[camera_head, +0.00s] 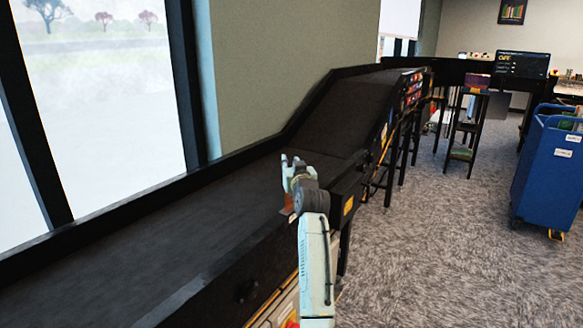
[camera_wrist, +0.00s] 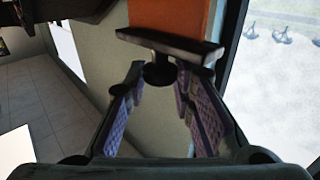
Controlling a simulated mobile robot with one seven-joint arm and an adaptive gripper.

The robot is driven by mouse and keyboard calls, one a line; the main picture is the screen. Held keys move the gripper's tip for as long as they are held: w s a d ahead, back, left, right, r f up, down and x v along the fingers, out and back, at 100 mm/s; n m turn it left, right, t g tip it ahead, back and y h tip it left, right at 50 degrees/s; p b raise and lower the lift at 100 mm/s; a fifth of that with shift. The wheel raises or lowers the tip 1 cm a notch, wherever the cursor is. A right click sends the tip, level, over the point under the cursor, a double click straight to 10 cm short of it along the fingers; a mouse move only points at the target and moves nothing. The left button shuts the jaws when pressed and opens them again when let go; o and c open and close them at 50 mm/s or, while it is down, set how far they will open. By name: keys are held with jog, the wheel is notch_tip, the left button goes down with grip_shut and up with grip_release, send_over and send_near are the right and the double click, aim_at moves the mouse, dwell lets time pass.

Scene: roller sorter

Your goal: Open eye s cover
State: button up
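In the wrist view, an orange panel (camera_wrist: 172,16) has a black bar (camera_wrist: 170,42) across its near end, with a round black knob (camera_wrist: 160,73) below the bar. They may be the eye's cover and its handle, but no label shows. My gripper (camera_wrist: 161,82) has its purple-padded fingers apart, with the knob close between the fingertips. I cannot tell whether they touch it. In the head view, my gripper (camera_head: 291,160) is above the conveyor's near edge. A small orange-brown piece (camera_head: 287,209) shows just below it, partly hidden by my wrist.
A dark conveyor (camera_head: 150,235) runs along the window and wall, rising toward the back. A blue cart (camera_head: 548,170) stands at the right. A dark screen (camera_head: 522,64) and a small stand (camera_head: 462,153) are farther back. Carpet between the conveyor and cart is clear.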

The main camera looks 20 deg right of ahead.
jog(key=o, duration=0.4)
jog(key=shift+r, duration=0.1)
jog(key=shift+c, duration=0.2)
jog(key=shift+s, duration=0.1)
jog(key=s+a, duration=0.1)
jog(key=s, duration=1)
jog(key=shift+s+a, duration=0.25)
jog(key=shift+s, duration=0.15)
